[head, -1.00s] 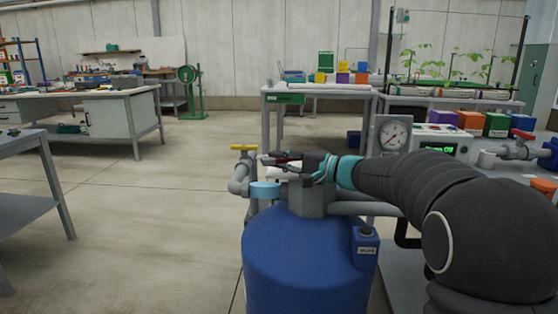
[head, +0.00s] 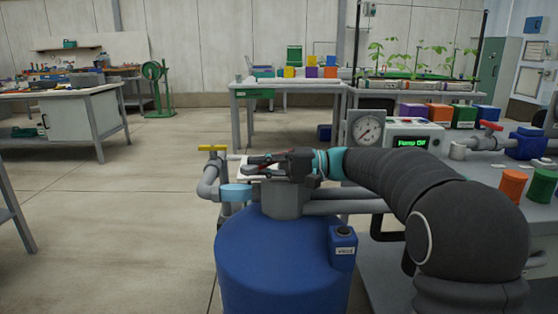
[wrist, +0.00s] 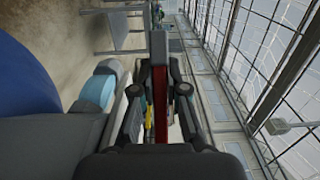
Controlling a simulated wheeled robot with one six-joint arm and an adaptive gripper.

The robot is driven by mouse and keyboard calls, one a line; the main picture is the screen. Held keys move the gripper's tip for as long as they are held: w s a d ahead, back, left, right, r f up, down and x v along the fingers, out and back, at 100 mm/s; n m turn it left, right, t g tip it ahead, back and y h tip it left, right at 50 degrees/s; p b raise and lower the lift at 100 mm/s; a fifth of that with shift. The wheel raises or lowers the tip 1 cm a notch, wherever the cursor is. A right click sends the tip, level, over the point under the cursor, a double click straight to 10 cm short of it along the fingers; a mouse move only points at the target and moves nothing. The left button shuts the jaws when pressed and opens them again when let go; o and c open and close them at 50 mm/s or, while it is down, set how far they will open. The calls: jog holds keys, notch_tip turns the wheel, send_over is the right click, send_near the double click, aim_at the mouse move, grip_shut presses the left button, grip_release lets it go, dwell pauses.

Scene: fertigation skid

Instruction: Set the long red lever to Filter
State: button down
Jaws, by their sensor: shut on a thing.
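The long red lever (wrist: 160,95) runs straight up the middle of the wrist view, between my two fingers. Only a small bit of its red (head: 261,158) shows in the head view, at my fingers. My gripper (head: 252,165) is above the grey valve head (head: 284,201) on top of the blue tank (head: 270,262). In the wrist view my gripper (wrist: 160,92) is shut on the lever, one finger on each side. The lever's pivot is hidden behind my gripper and arm. I cannot read any position marking, such as Filter.
A yellow-handled valve (head: 213,148) on grey pipe stands just left of my gripper. A pressure gauge (head: 366,130) and a display box (head: 408,138) reading "Pump Off" are right, behind my arm. A red-handled valve (head: 490,126) is further right. Floor at left is open.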

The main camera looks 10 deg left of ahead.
jog(key=c, duration=1.2)
grip_release()
jog(key=v, duration=1.2)
jog(key=shift+c, duration=0.2)
